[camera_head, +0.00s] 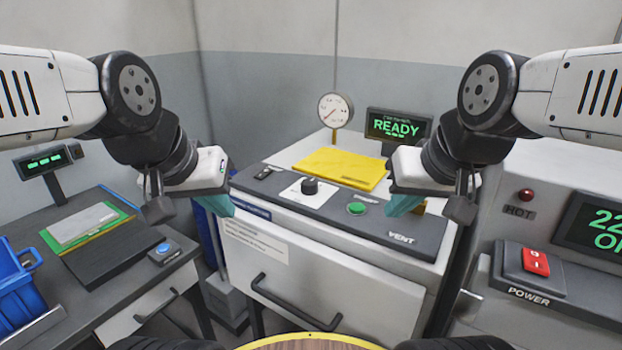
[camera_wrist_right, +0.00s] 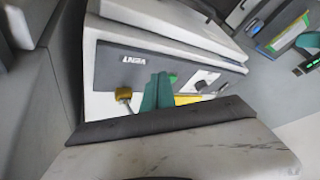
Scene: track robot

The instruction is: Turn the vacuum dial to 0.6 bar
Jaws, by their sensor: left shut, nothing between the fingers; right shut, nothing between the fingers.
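The vacuum dial (camera_head: 310,186) is a small black knob on a white plate, on the dark front panel of the middle machine. Its pointer and scale are too small to read. It also shows in the right wrist view (camera_wrist_right: 201,86). A round gauge (camera_head: 335,110) stands on a post behind it, with a thin needle seeming to point lower left. My left gripper (camera_head: 217,205) has teal fingers and is shut and empty, left of the dial and apart from it. My right gripper (camera_head: 402,205) is shut and empty, right of the dial, near the panel's right part; its fingers show in the wrist view (camera_wrist_right: 156,92).
A green button (camera_head: 356,208) and a VENT label (camera_head: 400,238) are on the same panel. A yellow plate (camera_head: 340,168) lies behind the dial, and a READY display (camera_head: 397,124) stands behind. A red power switch (camera_head: 536,262) is at right; a blue bin (camera_head: 18,285) is at left.

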